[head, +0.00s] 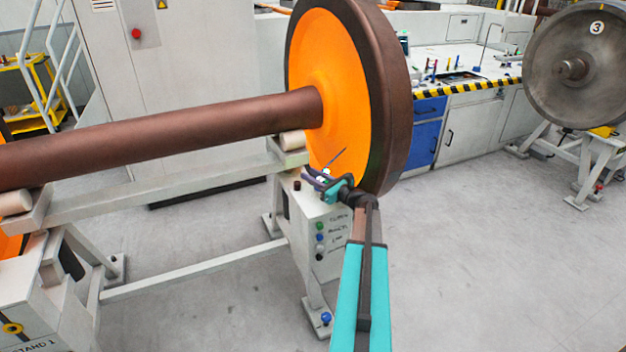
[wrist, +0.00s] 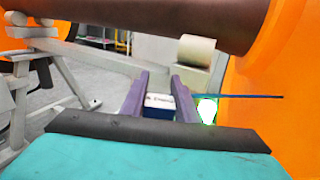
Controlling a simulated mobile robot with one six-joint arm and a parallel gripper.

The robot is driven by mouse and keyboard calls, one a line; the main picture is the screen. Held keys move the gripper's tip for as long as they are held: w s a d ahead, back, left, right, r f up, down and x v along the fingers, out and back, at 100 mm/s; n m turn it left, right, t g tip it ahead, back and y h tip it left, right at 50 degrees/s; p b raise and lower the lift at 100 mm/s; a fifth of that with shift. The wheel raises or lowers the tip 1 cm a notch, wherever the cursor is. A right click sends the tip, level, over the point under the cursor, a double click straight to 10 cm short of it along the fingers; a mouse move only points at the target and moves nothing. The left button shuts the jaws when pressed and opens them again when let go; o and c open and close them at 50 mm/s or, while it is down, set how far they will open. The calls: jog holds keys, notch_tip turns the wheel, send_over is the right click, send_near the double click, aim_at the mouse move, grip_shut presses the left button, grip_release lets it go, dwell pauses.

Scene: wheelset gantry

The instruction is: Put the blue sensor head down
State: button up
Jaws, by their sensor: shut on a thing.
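My gripper (head: 318,180) is in front of the orange wheel face, above the stand's button box. In the wrist view its two purple fingers (wrist: 160,92) are shut on a small blue and white block with a label, which I take for the blue sensor head (wrist: 158,105). A thin dark blue rod (wrist: 250,96) and a bright green-white light (wrist: 207,110) show to the right of the right finger. The rod reaches across the orange face; I cannot tell whether it touches. In the head view the fingers largely hide the head.
The wheelset's orange wheel (head: 335,60) and brown axle (head: 180,130) rest on a grey stand (head: 170,190) with a button box (head: 318,230). A workbench (head: 465,75) with a striped edge stands behind. A grey wheel (head: 580,65) is at right.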

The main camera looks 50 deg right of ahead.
jog(key=shift+f, duration=0.8)
jog(key=shift+f, duration=0.2)
jog(key=o, duration=1.1)
jog(key=shift+r, duration=0.1)
jog(key=shift+r, duration=0.15)
jog(key=shift+s, duration=0.35)
jog(key=s+b, duration=0.2)
jog(key=s, duration=0.9)
jog(key=shift+s, duration=0.2)
